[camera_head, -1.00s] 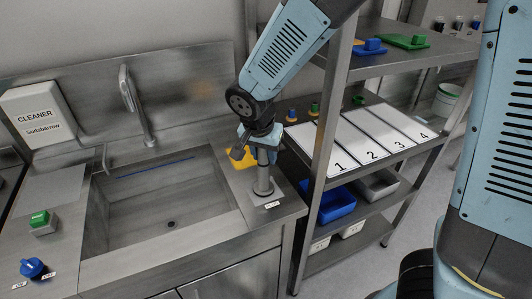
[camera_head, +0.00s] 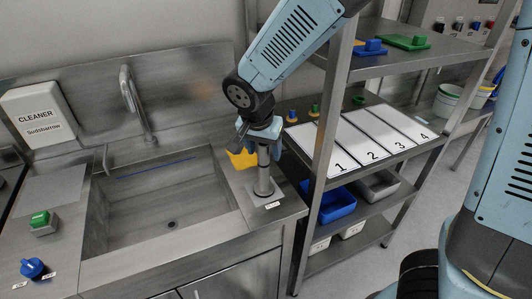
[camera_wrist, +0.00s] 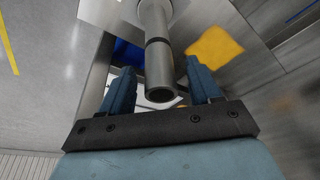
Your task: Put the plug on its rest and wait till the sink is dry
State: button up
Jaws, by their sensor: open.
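The plug (camera_head: 264,175) looks like a grey upright pipe with a dark band. It stands on the counter right of the sink, on a pale base plate with a small label (camera_head: 272,205), which I take as its rest. My gripper (camera_head: 260,140) is at its top end. In the wrist view my gripper (camera_wrist: 162,88) is open, with one blue finger on each side of the pipe (camera_wrist: 157,50) and gaps between. The pipe's hollow end faces the palm. The sink (camera_head: 130,222) shows a bare grey floor and a dark drain (camera_head: 171,224); I cannot tell whether it is damp.
A yellow item (camera_head: 240,159) lies just behind the plug. The tap (camera_head: 136,105) stands at the sink's back. A green button (camera_head: 41,222) and blue knob (camera_head: 33,268) are at left. A metal shelf rack (camera_head: 325,140) stands close at right.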

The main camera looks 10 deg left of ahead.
jog(key=d+v, duration=0.1)
jog(key=v, duration=0.9)
jog(key=w+d+r+y, duration=0.1)
jog(key=d+r, duration=0.1)
jog(key=d, duration=0.6)
jog(key=d+r, duration=0.3)
jog(key=d, duration=0.5)
jog(key=s+d+r+n+t, duration=0.1)
jog(key=s+d, duration=0.3)
jog(key=d, duration=0.3)
jog(key=s+d+r+n+t, duration=0.1)
jog(key=s+d, duration=0.4)
jog(key=d, duration=0.2)
jog(key=shift+d+r+n, duration=0.2)
jog(key=shift+d+n, duration=0.1)
jog(key=shift+d, duration=0.05)
